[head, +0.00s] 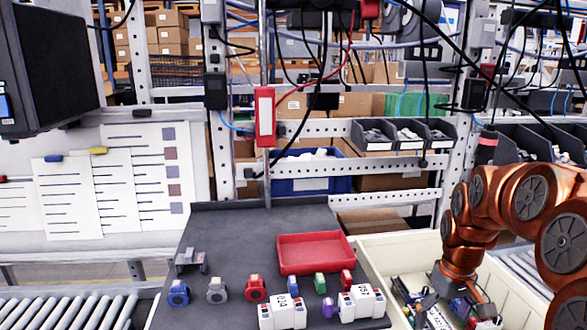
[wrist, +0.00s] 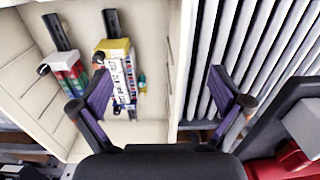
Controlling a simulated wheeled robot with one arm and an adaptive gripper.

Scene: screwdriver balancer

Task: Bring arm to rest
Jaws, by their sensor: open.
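My orange-brown arm reaches in from the right in the head view. My gripper (head: 462,300) hangs low over the cream bin (head: 385,255). In the wrist view my gripper (wrist: 160,98) is open, its two dark purple fingers wide apart with nothing between them that I can see held. Below the left finger lie a white and yellow part (wrist: 118,72) and a red, green and white part (wrist: 68,72), inside the bin. The bin's right wall passes between the fingers. How high the fingertips are above the bin is hard to tell.
A dark worktable (head: 225,225) carries a red tray (head: 315,270), several coloured clamps and white connector blocks (head: 282,312). A red screwdriver (head: 265,115) hangs above it. Roller conveyors (head: 65,312) flank the table. Black part bins (head: 405,135) stand on the rack behind.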

